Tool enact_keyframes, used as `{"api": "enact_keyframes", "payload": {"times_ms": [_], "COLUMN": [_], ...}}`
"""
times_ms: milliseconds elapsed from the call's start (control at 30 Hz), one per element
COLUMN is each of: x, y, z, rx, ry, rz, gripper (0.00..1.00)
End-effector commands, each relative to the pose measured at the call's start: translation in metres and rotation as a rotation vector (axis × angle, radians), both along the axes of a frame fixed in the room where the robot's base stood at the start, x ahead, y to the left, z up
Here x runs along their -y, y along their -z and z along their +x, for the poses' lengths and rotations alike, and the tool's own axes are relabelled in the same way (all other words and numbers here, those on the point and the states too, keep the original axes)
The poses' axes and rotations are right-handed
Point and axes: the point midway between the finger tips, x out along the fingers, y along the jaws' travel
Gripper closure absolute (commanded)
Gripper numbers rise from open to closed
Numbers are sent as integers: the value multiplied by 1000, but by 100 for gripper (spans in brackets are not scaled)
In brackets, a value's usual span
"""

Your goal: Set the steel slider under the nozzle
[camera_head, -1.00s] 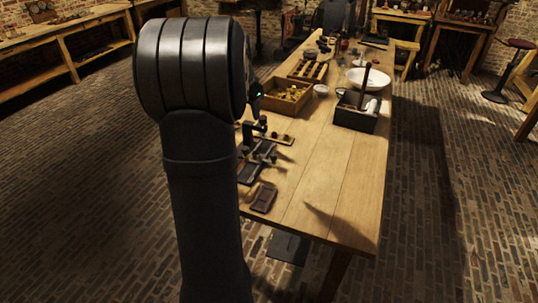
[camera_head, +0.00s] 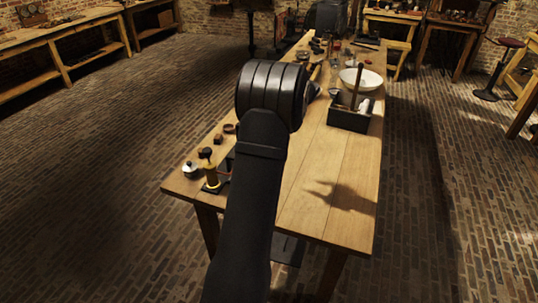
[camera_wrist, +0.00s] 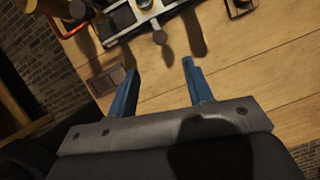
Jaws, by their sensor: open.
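My gripper (camera_wrist: 158,72) shows in the wrist view with its two blue fingers apart and nothing between them. In the head view my own arm hides it. A metal rig (camera_wrist: 122,18) with grey plates and round knobs lies beyond the fingertips at the top of the wrist view, cut off by the frame. I cannot tell which part is the steel slider, and I cannot make out the nozzle. A brass fitting (camera_wrist: 30,30) stands left of the rig. In the head view a brass piece with a dark knob (camera_head: 211,176) stands at the table's left front; the rig is hidden there.
A dark brown block (camera_wrist: 105,82) lies beside the left finger. A black tool box (camera_head: 350,118) and a white bowl (camera_head: 361,79) stand farther back on the wooden table (camera_head: 318,215). A small pot (camera_head: 190,171) sits near its left edge. The right front is bare.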

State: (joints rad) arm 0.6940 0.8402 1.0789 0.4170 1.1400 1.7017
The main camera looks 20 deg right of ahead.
Motion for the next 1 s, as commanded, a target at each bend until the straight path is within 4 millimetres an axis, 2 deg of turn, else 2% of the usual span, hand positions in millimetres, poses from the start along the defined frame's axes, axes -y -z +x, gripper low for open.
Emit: {"api": "enact_keyframes", "payload": {"times_ms": [33,300,500,700,1000], "x": [-4,-16,-23,-25,-26], "y": [13,67,96,109,110], "z": [4,22,33,38,38], "rx": [-3,-3,-1,0,0], "ry": [-2,-4,-4,-2,-2], "rz": [3,0,0,-2,-2], "gripper": [53,53,53,53,55]}}
